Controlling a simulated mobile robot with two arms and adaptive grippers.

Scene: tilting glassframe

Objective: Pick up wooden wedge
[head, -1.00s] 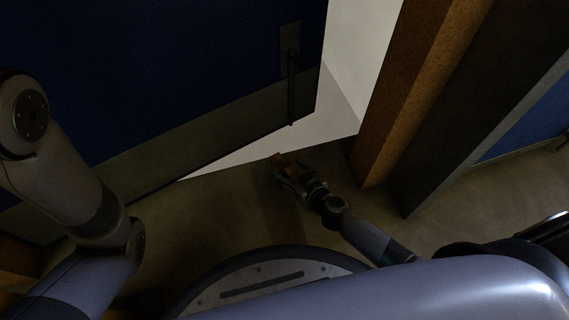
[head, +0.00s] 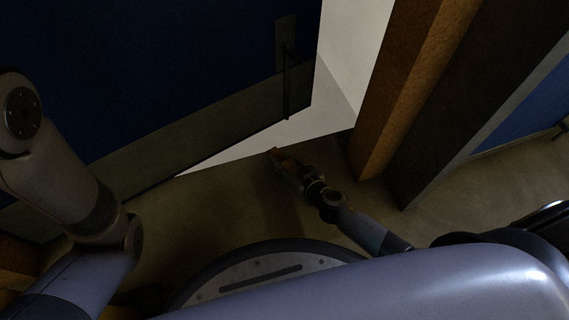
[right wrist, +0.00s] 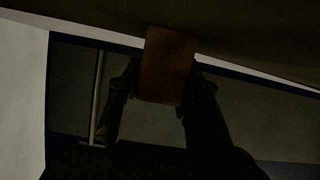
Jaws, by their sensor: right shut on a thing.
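The wooden wedge (right wrist: 167,66) is a brown block. In the right wrist view it sits between the two fingers of my right gripper (right wrist: 160,92), which is shut on it. In the head view my right gripper (head: 287,168) is low over the floor near the door's bottom edge, and the wedge (head: 277,155) shows as a small brown piece at its tips. I cannot tell whether the wedge touches the floor. My left arm comes in at the left of the head view, but its gripper is out of view.
A dark blue door (head: 150,70) with a grey kick plate (head: 215,127) and a vertical handle (head: 287,85) stands ajar. A wooden door frame (head: 410,85) rises right of the opening. Pale floor (head: 325,105) shows through the gap. Dark floor (head: 215,210) near my base is clear.

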